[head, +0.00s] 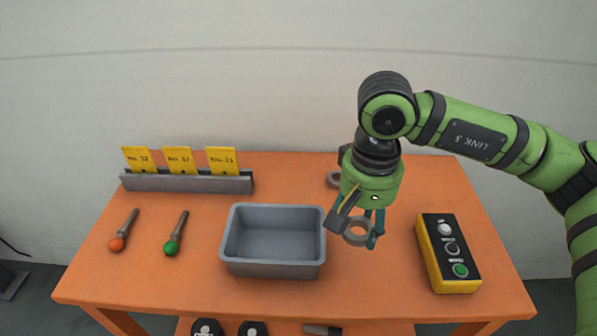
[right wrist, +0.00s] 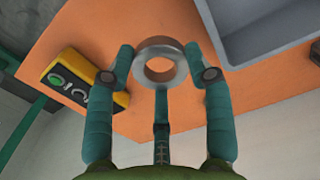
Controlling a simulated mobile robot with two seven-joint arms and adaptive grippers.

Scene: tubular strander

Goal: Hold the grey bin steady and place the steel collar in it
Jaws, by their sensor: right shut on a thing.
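The grey bin (head: 273,269) stands upright and empty on the orange table, left of my right gripper. Its corner also shows in the right wrist view (right wrist: 232,40). My right gripper (head: 358,232) points down and is shut on the steel collar (head: 357,238), a grey ring, just right of the bin. In the right wrist view the collar (right wrist: 160,78) sits between the teal fingertips, its hole showing. The collar appears to be above the table, outside the bin. My left gripper is not in view, and nothing is touching the bin's left side.
A yellow-black button box (head: 448,254) stands at right. Orange (head: 117,243) and green (head: 171,248) knobbed pins lie at left. A grey rack (head: 187,184) with yellow cards stands behind them. The front table strip is clear.

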